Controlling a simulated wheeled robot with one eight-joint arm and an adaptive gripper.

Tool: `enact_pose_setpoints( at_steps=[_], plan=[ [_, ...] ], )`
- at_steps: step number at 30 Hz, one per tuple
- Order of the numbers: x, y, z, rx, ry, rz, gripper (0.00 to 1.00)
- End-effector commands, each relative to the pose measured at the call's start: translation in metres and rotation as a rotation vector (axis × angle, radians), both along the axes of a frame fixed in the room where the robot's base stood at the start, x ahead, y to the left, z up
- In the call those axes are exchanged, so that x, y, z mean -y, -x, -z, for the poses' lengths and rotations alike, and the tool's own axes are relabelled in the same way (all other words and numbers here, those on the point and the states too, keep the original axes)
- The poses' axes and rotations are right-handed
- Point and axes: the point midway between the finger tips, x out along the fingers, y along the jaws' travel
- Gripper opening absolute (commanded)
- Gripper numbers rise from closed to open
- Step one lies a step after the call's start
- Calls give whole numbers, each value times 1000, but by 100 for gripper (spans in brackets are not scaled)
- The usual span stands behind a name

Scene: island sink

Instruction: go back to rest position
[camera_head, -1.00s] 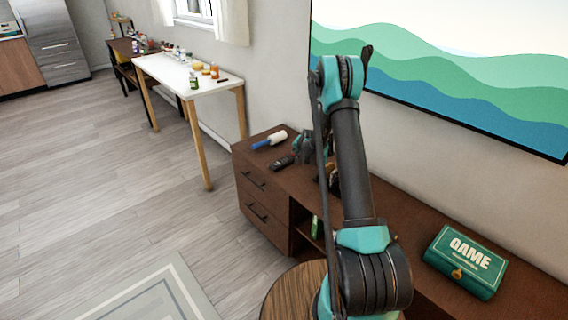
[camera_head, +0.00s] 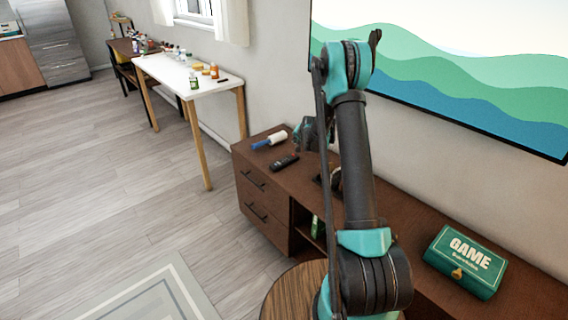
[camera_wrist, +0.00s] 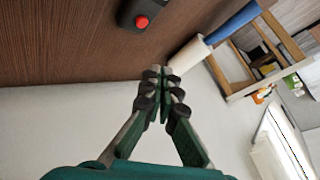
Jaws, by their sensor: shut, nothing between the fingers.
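My gripper (camera_wrist: 162,88) is shut and empty in the wrist view, its fingertips together in the middle of the picture. Its tips point toward the brown cabinet top (camera_wrist: 60,45), and a remote with a red button (camera_wrist: 140,20) and a lint roller (camera_wrist: 190,55) lie just beyond. In the head view my raised arm crosses the middle, and my gripper is mostly hidden behind it. The part of it that shows is above the cabinet (camera_head: 400,215), near the lint roller (camera_head: 269,140) and the remote (camera_head: 284,162).
A green game box (camera_head: 466,261) sits at the cabinet's right end. A round wooden table (camera_head: 290,293) stands close in front. A picture (camera_head: 450,75) hangs behind my arm. A white table (camera_head: 178,75) with bottles stands farther left. The floor (camera_head: 100,190) at left is open.

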Motion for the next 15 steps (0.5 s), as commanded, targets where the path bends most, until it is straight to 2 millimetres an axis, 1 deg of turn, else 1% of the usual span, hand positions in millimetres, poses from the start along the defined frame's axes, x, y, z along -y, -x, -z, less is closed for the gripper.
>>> enact_pose_setpoints(
  at_steps=[7,10,14,15],
  plan=[
    [0,0,0,0,0,0,0],
    [0,4,-4,-3,5,-4,0],
    [1,23,-21,-17,28,-22,0],
    [1,32,-28,-23,38,-31,0]
  ],
)
